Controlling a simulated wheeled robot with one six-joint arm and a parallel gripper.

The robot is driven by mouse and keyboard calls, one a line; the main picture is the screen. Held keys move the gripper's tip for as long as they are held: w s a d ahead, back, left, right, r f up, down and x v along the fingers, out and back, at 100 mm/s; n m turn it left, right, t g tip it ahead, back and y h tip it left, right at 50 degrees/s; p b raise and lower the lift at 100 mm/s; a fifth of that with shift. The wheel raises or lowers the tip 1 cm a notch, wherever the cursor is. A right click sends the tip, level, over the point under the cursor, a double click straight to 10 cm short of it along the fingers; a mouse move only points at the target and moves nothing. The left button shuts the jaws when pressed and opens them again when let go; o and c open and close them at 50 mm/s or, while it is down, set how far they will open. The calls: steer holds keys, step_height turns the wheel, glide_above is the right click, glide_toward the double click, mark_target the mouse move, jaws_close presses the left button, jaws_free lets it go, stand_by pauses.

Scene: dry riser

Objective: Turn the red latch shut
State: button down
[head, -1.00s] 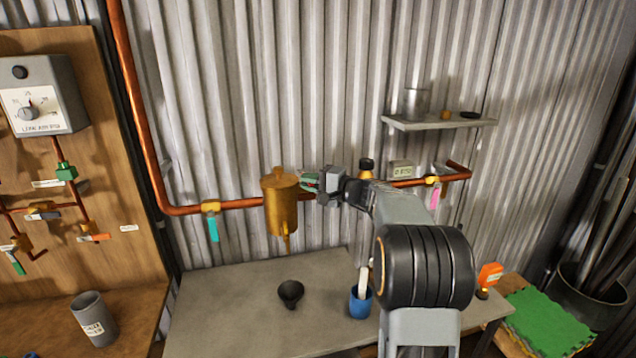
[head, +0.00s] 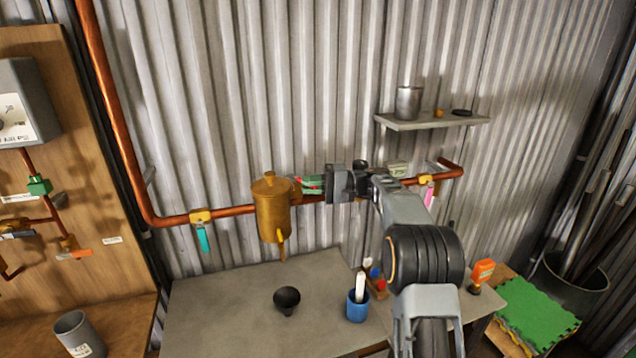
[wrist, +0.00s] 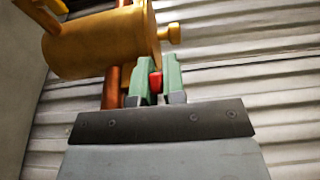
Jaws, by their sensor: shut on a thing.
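A brass canister (head: 271,208) hangs on the copper pipe, with a rounded lid knob and a small spout below. My gripper (head: 308,185) is just right of the canister in the head view, level with its upper part. In the wrist view, the two green fingers of my gripper (wrist: 155,82) are closed on the red latch (wrist: 156,81), beside the canister (wrist: 100,42). Only a small red part shows between the fingers; the rest of the latch is hidden, so its exact angle cannot be told.
The copper pipe (head: 235,211) runs along the corrugated wall, with a teal-handled valve (head: 203,235) left and a pink-handled one (head: 428,195) right. A black funnel (head: 287,299) and a blue cup (head: 357,305) stand on the grey table (head: 225,320) below. A shelf (head: 435,122) is above right.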

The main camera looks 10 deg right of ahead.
steer(key=c, duration=1.2)
jaws_free()
steer(key=shift+d, duration=0.1)
steer(key=s+d+b, duration=0.1)
steer(key=d+b, duration=0.1)
steer(key=d, duration=1.1)
steer(key=shift+s+d, duration=0.25)
steer(key=shift+s, duration=0.15)
steer(key=shift+c, duration=0.5)
